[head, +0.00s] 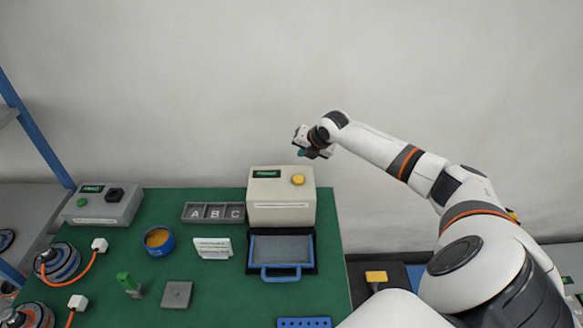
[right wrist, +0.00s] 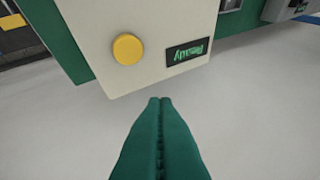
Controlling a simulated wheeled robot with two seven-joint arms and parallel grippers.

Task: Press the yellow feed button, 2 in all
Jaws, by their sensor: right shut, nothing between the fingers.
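The yellow feed button (head: 298,180) is a round cap on the sloped front of a beige box at the back of the green table. In the right wrist view the yellow button (right wrist: 128,49) shows beside a small dark display with green letters. My right gripper (head: 307,148) is above and behind the box's top edge in the head view. In the right wrist view its green fingers (right wrist: 160,100) are shut together and empty, with the tips apart from the button. My left gripper is not in view.
The beige box (head: 281,212) has a blue-handled tray (head: 282,270) in front. A grey A-B-C bin (head: 213,213), a blue cup (head: 158,240), a white card (head: 213,249) and a grey control box (head: 104,206) stand left. Clear air surrounds my right gripper above the table.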

